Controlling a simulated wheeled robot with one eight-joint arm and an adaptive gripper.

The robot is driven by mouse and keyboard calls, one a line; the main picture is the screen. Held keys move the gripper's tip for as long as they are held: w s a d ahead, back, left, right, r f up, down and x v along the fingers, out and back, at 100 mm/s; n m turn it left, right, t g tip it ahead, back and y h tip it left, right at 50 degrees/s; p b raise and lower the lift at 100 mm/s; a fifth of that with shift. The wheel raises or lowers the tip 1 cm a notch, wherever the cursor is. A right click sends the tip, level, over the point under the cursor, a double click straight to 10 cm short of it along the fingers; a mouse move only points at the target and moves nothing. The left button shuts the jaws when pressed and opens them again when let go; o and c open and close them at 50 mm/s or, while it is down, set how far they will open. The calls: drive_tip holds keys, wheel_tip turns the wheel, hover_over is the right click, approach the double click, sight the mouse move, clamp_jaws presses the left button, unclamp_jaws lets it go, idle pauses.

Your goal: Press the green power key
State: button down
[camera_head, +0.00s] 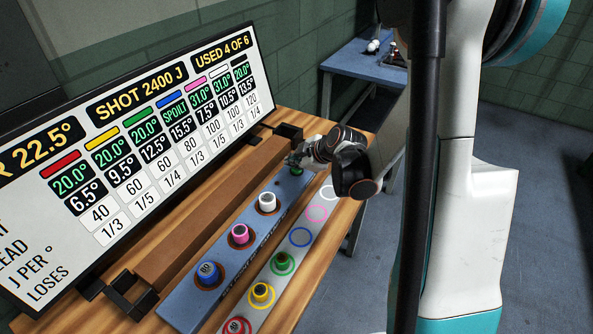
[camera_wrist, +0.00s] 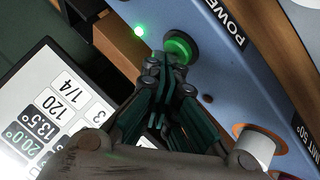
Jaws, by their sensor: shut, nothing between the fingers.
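The green power key (camera_wrist: 180,48) is a round green button on the blue panel (camera_wrist: 212,70), beside a "POWER" label in the wrist view. In the head view the key (camera_head: 296,170) shows only in part, at the far end of the panel, next to my gripper. My gripper (camera_wrist: 163,62) is shut and empty, with its fingertips at the key's near edge. In the head view my gripper (camera_head: 292,160) is over the far end of the panel. I cannot tell whether the fingertips touch the key.
White (camera_head: 267,203), pink (camera_head: 240,234) and blue (camera_head: 208,273) cylinders stand on the panel. Green (camera_head: 282,264), yellow (camera_head: 261,292) and red (camera_head: 236,327) ones stand in rings on the grey strip. A large display board (camera_head: 130,130) stands at the left. A blue table (camera_head: 365,66) stands behind.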

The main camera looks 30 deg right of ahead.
sight(295, 170)
drive_tip(key=shift+r+p, duration=0.55)
drive_tip(key=shift+r, duration=0.25)
drive_tip(key=shift+r+p, duration=2.15)
drive_tip(key=shift+r, duration=0.85)
